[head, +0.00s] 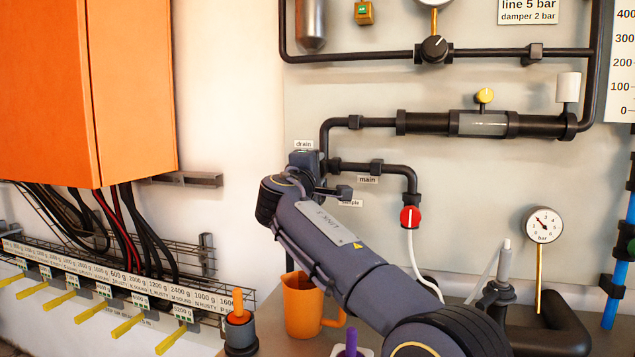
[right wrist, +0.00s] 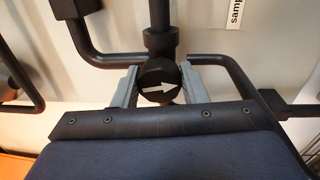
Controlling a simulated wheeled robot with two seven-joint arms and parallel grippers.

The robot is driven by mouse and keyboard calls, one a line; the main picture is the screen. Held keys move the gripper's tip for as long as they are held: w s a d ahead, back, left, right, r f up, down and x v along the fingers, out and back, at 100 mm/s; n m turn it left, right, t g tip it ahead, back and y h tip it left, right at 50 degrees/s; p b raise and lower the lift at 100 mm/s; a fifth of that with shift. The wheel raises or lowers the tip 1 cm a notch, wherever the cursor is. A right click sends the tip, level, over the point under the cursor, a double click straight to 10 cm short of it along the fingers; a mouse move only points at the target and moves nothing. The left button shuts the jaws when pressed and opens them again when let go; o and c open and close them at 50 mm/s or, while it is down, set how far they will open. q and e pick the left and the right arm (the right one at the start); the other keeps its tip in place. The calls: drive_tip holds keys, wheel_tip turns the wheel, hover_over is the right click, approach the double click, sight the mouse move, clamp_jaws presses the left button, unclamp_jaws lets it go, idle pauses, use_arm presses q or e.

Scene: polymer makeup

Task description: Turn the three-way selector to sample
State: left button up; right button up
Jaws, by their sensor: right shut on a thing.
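The three-way selector's round black knob (right wrist: 157,88) shows in the right wrist view, with a white arrow on its face pointing to the right of that picture. My right gripper (right wrist: 160,82) is shut on the knob, with one grey finger on each side. A partly cropped sample label (right wrist: 235,12) is at the top right there. In the head view my right arm hides the knob. Around it show the drain label (head: 304,144), the main label (head: 367,180) and the partly covered sample label (head: 351,203). My left gripper is not in view.
Black pipes run over the pale panel around the selector. A red valve (head: 410,217) with a white hose is to the right. An orange jug (head: 302,305) stands below my arm. An orange cabinet (head: 130,80) and a cable tray (head: 120,270) are at the left.

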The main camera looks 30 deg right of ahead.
drive_tip(key=shift+m+b, duration=0.5)
drive_tip(key=shift+m, duration=0.5)
drive_tip(key=o, duration=1)
drive_tip(key=shift+c, duration=0.2)
drive_tip(key=b+v, duration=0.1)
drive_tip(key=v, duration=0.7)
drive_tip(key=shift+b, duration=0.3)
